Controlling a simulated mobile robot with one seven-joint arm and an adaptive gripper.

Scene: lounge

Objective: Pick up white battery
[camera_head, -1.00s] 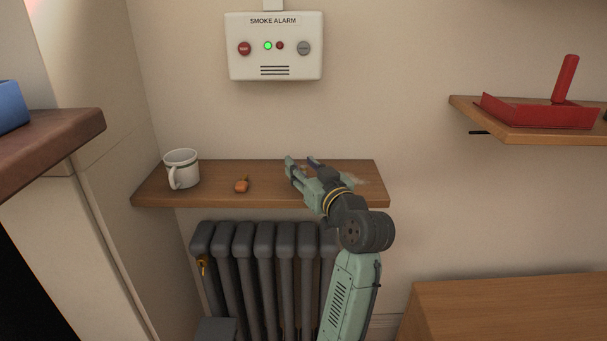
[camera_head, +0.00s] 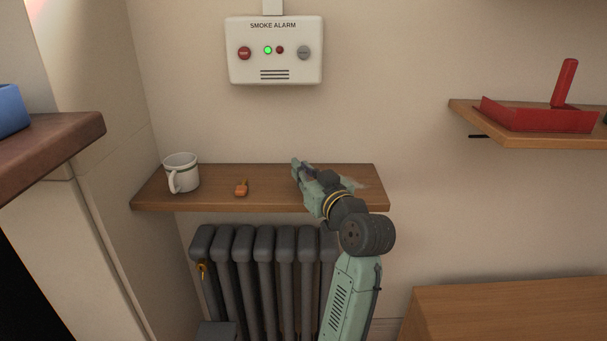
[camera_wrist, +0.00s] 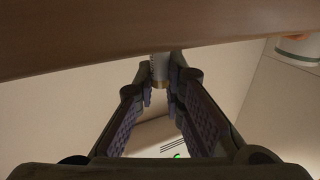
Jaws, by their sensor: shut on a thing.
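The white battery (camera_wrist: 159,67) shows in the wrist view as a small pale cylinder with a brassy end. It is between the fingertips of my gripper (camera_wrist: 161,88), which are shut on it. It stands close against the wooden shelf (camera_wrist: 90,38); I cannot tell whether it still touches it. In the head view my gripper (camera_head: 299,169) reaches over the right half of the wooden shelf (camera_head: 215,200), and the battery is hidden by the fingers.
A white mug (camera_head: 182,172) and a small orange object (camera_head: 241,188) are on the shelf to the left of my gripper. A smoke alarm (camera_head: 274,52) hangs on the wall above. A radiator (camera_head: 265,270) is below. A red tray (camera_head: 540,117) sits on another shelf at right.

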